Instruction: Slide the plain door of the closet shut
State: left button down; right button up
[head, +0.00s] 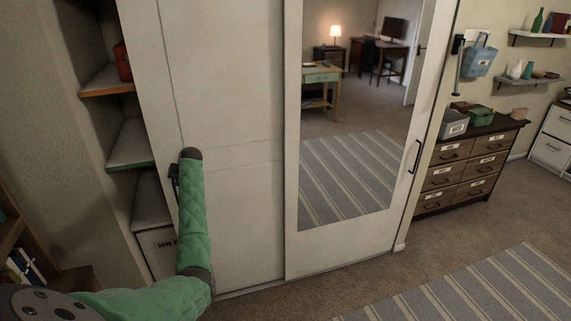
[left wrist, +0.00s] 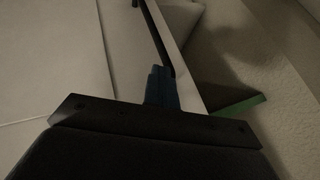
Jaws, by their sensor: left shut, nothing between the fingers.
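The plain white door (head: 235,75) of the closet stands partly open, with a gap on its left showing the shelves inside. The mirror door (head: 345,150) is on its right. My left arm in a green sleeve reaches up in front of the plain door's left edge and hides part of it. In the left wrist view my left gripper (left wrist: 160,75) is shut and empty, its fingers beside the dark bar handle (left wrist: 154,30) near the door's edge. I cannot tell whether they touch it. My right gripper is not in view.
The gap holds shelves (head: 130,145), a red box (head: 122,62) and a labelled box (head: 160,248). A drawer chest (head: 465,170) stands right of the closet. A striped rug (head: 480,295) lies on the carpet at front right.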

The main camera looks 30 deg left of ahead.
pick_arm(q)
jog(key=s+a+p, duration=0.1)
jog(key=s+a, duration=1.3)
jog(key=s, duration=0.2)
jog(key=shift+s, duration=0.3)
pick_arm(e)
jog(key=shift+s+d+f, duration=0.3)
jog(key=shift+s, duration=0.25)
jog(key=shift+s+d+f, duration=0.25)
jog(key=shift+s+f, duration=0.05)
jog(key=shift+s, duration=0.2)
pick_arm(q)
jog(key=shift+a, duration=0.15)
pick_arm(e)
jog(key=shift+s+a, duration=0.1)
pick_arm(q)
jog(key=shift+r, duration=0.1)
